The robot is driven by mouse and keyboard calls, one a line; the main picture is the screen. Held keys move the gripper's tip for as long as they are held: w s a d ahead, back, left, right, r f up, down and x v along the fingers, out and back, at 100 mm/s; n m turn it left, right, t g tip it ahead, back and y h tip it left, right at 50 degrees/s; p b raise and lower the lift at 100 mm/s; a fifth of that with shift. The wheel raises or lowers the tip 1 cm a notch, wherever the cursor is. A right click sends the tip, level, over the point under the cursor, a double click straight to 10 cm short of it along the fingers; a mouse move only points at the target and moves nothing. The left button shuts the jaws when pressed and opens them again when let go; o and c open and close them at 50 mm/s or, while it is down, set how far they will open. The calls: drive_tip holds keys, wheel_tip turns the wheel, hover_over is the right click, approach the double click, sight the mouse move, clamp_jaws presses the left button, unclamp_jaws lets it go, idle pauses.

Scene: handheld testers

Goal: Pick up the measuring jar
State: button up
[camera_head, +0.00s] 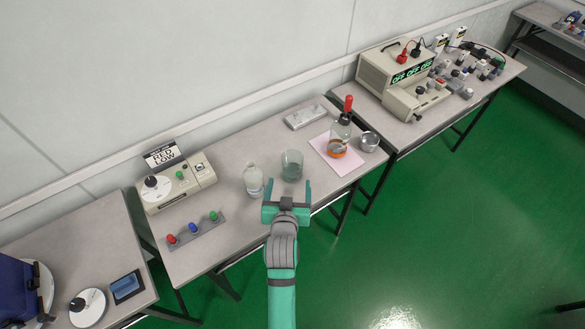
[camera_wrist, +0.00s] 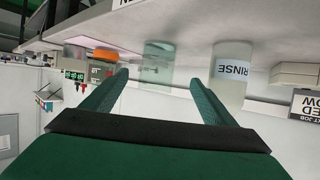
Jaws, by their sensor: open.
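The measuring jar (camera_head: 292,165) looks like the clear greenish glass cylinder standing upright on the middle table. My gripper (camera_head: 287,190) is open and empty, just in front of the jar at the table's front edge. In the wrist view, which is upside down, the jar (camera_wrist: 157,62) shows in the gap between the two green fingers (camera_wrist: 159,78). It appears beyond the fingertips, and I see no contact. Any markings on the jar are too small to read.
A whitish bottle labelled RINSE (camera_wrist: 231,72) stands close beside the jar; it also shows in the head view (camera_head: 253,181). A metal cup (camera_head: 369,142) stands nearby.

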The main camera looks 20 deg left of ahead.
sight(290, 174)
drive_tip(key=shift+w+a, duration=0.2)
drive_tip(key=shift+w, duration=0.25)
drive_tip(key=x, duration=0.4)
drive_tip(key=shift+w+f, duration=0.1)
drive_tip(key=shift+w, duration=0.05)
drive_tip(key=shift+d+f+x, duration=0.1)
drive_tip(key=shift+d+x, duration=0.05)
drive_tip(key=shift+x, duration=1.3)
drive_tip(key=shift+d+f+x, duration=0.1)
drive_tip(key=shift+d+x, duration=0.05)
drive_tip(key=shift+x, duration=1.25)
drive_tip(key=c, duration=1.3)
drive_tip(key=shift+r, duration=0.1)
drive_tip(key=shift+c, duration=0.2)
